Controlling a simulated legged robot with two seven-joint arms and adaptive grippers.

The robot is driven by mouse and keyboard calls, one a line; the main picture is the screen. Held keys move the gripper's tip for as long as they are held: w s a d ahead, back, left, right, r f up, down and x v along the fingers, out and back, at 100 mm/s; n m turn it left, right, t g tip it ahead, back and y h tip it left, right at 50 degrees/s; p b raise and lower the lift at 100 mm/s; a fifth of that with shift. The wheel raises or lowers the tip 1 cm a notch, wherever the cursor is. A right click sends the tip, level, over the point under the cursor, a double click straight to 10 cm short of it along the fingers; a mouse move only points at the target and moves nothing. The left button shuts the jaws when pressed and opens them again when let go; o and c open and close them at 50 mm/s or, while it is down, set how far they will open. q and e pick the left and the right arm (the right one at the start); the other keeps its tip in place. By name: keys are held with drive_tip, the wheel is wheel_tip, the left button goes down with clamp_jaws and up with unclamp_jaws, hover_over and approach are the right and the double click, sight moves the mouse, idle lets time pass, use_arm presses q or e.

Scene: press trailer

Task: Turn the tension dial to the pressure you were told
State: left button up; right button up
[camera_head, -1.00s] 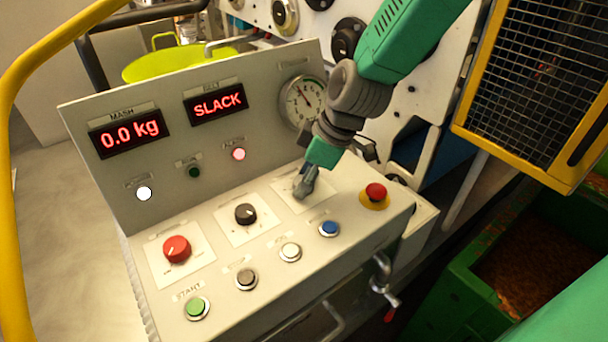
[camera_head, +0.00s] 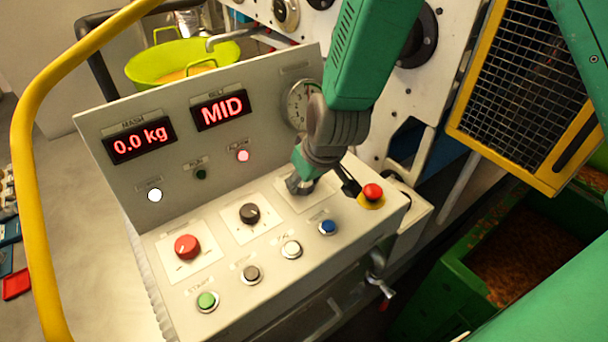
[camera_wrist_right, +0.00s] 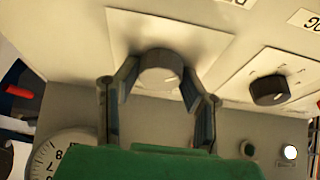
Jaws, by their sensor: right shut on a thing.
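A sloped control panel (camera_head: 165,251) carries three dials in a row. My right gripper (camera_head: 302,184) points down onto the rightmost one, which it mostly hides in the head view. In the right wrist view the dark round dial (camera_wrist_right: 160,72) with a white pointer mark sits between the two fingers, and the gripper (camera_wrist_right: 158,84) is shut on it. I take it for the tension dial; its label is not readable. The belt display (camera_head: 221,110) reads MID in red. The pressure gauge (camera_head: 297,104) is partly hidden by my wrist. My left gripper is not in view.
A black dial (camera_head: 249,213) and a red dial (camera_head: 187,246) are left of the held one. A red mushroom button (camera_head: 373,191) and blue button (camera_head: 327,227) are close by. A yellow rail (camera_head: 32,200) runs at left.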

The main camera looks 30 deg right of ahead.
drive_tip(key=shift+w+m, duration=0.1)
drive_tip(key=shift+m, duration=0.3)
drive_tip(key=o, duration=1.1)
drive_tip(key=shift+w, duration=0.1)
drive_tip(key=shift+s+r, duration=0.25)
drive_tip(key=shift+r, duration=0.2)
drive_tip(key=v, duration=1)
drive_tip(key=shift+s+a+r, duration=0.15)
drive_tip(key=shift+r, duration=0.2)
